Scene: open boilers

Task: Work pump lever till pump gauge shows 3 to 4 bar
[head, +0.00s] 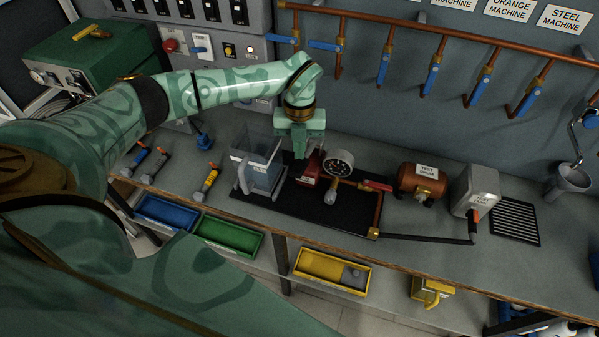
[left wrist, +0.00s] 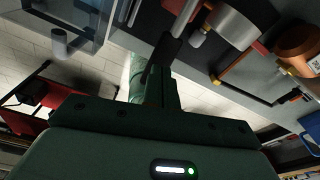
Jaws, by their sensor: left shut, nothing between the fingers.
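The red pump (head: 309,172) stands on a black mat (head: 330,213) on the bench, between a clear water tank (head: 262,170) and the round white-faced pump gauge (head: 339,162). The needle is too small to read. My left gripper (head: 301,155) points down just above and behind the pump, with its fingers shut and empty. In the left wrist view its dark fingers (left wrist: 166,58) reach close to a pale grey rod (left wrist: 184,17), perhaps the pump lever. I cannot tell whether they touch. The gripper hides the lever in the head view. My right gripper is not in view.
Copper pipe and a red-handled valve (head: 376,186) lead right from the gauge to a copper boiler (head: 421,181). A grey box (head: 474,190) stands beyond it. Several blue-handled taps hang from the copper rail (head: 420,27) behind. Coloured trays (head: 331,270) sit below the bench's front edge.

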